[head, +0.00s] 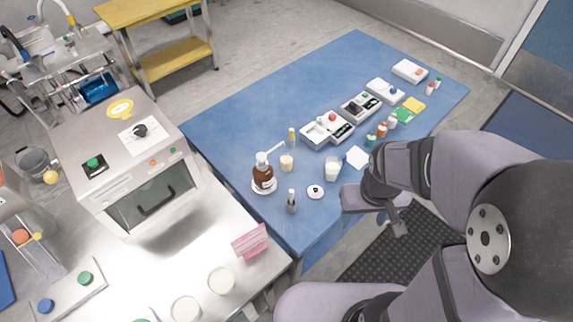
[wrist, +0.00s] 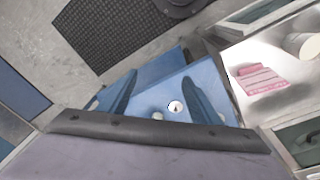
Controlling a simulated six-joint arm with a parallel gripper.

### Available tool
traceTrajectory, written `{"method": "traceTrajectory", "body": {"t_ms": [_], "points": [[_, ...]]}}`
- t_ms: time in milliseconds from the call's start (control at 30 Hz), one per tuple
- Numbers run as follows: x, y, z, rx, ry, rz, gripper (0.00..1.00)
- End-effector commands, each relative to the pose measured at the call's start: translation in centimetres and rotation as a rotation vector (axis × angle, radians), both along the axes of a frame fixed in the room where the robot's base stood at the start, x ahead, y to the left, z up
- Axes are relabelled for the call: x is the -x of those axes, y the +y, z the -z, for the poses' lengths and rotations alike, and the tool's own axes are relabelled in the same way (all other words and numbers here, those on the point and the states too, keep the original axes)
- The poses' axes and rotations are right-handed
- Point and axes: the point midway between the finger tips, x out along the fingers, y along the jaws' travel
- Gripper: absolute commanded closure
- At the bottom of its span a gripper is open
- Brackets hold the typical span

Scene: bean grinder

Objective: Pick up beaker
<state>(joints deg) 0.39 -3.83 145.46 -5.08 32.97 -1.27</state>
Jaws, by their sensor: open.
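A clear beaker-like vessel with white contents (head: 332,169) stands upright on the blue table (head: 240,110), near its front edge, in the head view. A smaller cup with beige contents (head: 287,162) stands to its left; I cannot tell for certain which is the beaker. A small round white item (wrist: 174,107) shows beyond the fingers.
A brown bottle (head: 263,178), a small dark bottle (head: 292,202) and a white disc (head: 315,192) stand near the vessel. Several instruments (head: 327,130) line the table behind. A pink rack (head: 250,241) and an oven (head: 150,190) are on the left bench.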

Motion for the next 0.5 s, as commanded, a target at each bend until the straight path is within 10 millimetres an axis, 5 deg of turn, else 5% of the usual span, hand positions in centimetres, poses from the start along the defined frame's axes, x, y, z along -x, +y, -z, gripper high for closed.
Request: {"method": "traceTrajectory", "body": {"t_ms": [267, 500], "points": [[-10.8, -0.6, 6.2, 0.086, -0.293, -0.343, 0.42], [-17.8, 5.2, 10.7, 0.003, -0.586, -0.717, 0.42]]}}
